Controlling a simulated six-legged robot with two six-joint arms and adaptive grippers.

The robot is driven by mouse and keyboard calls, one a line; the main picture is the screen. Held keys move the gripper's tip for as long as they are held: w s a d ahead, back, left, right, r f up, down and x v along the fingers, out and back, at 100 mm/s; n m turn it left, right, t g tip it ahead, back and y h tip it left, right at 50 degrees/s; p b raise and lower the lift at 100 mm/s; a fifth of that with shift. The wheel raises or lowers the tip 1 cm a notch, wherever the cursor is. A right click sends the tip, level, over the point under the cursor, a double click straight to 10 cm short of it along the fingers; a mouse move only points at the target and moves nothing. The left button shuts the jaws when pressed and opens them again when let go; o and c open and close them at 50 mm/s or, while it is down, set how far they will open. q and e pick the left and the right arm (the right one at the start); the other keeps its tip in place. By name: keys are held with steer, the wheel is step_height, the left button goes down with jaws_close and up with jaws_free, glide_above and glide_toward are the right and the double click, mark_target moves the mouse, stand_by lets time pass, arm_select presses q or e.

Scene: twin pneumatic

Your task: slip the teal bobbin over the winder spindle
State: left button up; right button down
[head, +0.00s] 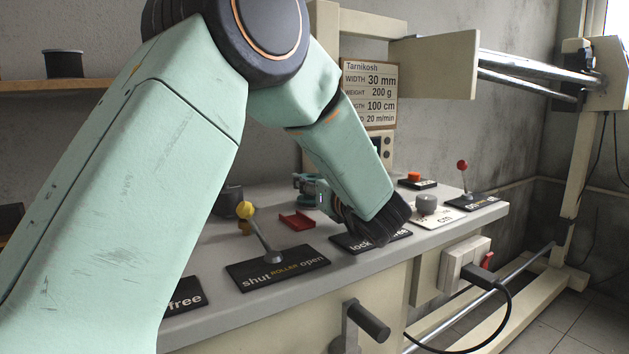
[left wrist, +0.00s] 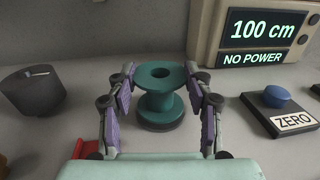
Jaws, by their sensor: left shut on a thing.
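The teal bobbin (left wrist: 160,102) stands upright on the grey bench top in the left wrist view, its round top flange and centre hole showing. My left gripper (left wrist: 163,92) is shut on the teal bobbin, one purple-padded finger on each side. In the head view the bobbin (head: 309,184) shows small behind my forearm, which hides most of the gripper. I cannot make out the winder spindle in either view. My right gripper is not in view.
A yellow-knobbed lever (head: 247,212) and a red holder (head: 297,220) are left of my gripper. A grey knob (head: 427,204) and a red-knobbed lever (head: 463,168) are right. In the left wrist view, a display (left wrist: 258,35) reads "100 cm" and "NO POWER", near a blue button (left wrist: 277,97).

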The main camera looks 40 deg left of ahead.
mark_target(315, 178)
arm_select(q)
steer(key=shift+f, duration=0.2)
steer(key=o, duration=1.1)
step_height(315, 178, up, 10)
steer(key=shift+r, duration=0.1)
step_height(315, 178, down, 11)
steer(key=shift+r, duration=0.7)
